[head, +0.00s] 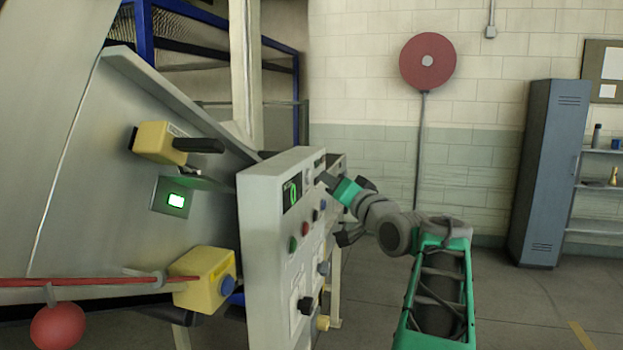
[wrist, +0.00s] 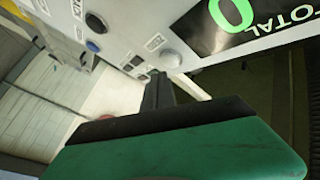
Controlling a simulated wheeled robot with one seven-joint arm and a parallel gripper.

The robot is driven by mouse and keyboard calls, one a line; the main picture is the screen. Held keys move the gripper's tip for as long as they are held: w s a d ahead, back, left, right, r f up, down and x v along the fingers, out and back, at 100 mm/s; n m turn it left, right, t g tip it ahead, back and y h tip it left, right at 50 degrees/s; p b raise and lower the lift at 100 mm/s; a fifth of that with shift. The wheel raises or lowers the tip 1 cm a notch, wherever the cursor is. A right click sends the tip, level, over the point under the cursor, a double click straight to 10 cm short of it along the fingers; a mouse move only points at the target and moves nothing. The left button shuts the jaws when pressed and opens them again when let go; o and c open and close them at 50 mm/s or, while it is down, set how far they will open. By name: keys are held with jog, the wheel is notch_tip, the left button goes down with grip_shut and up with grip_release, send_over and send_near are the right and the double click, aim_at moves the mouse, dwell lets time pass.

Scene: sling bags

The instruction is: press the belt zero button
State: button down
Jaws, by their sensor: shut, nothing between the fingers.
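A light grey control panel (head: 264,230) stands upright in the middle of the head view, with several coloured buttons and a display (head: 292,193). The display, showing a green 0 and the word TOTAL, is at the top right in the wrist view (wrist: 232,15). My gripper (head: 326,180) is shut and empty near the panel's upper part. In the wrist view, the fingers (wrist: 157,85) point toward the panel, just below a round grey button (wrist: 167,58). I cannot tell whether they touch it. The labels are too small to read, so I cannot tell which button is belt zero.
A blue button (wrist: 92,46) sits farther along the panel. A sloping metal machine with a yellow handle box (head: 160,142) and a lower yellow box (head: 203,279) is on the left. A blue locker (head: 547,172) stands at the right wall. The floor at right is clear.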

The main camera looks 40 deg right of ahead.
jog(key=s+d, duration=0.1)
jog(key=s, duration=0.1)
jog(key=s+d, duration=0.2)
dwell(0.8)
